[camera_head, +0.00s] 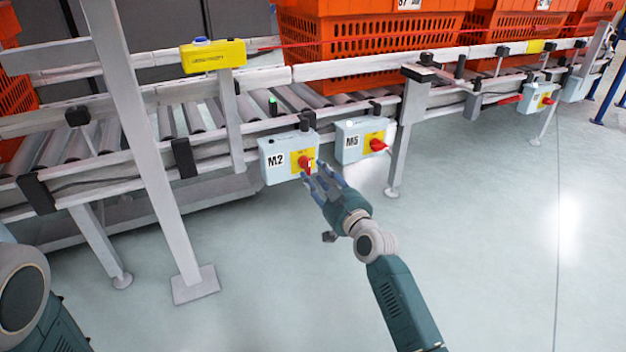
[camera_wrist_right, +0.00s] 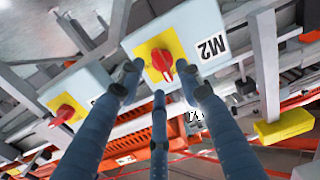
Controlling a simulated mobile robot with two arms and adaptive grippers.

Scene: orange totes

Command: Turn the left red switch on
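The left red switch (camera_head: 306,163) sits on a yellow plate on the light-blue box marked M2 (camera_head: 274,165), fixed to the conveyor frame. It also shows in the right wrist view (camera_wrist_right: 162,63), upside down with its box (camera_wrist_right: 195,28). My right gripper (camera_head: 319,178) is at the front of this switch. In the wrist view its fingers (camera_wrist_right: 160,80) are spread around the red knob, with a gap between them; I cannot tell whether they touch it. The fingers partly cover the knob in the head view. My left gripper is not in view.
A second box marked M5 (camera_head: 352,143) with a red switch (camera_head: 378,145) stands close to the right. A conveyor leg (camera_head: 403,150) is beyond it. Orange totes (camera_head: 365,70) sit on the rollers. A yellow box (camera_head: 213,57) is mounted on the rail. The floor in front is clear.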

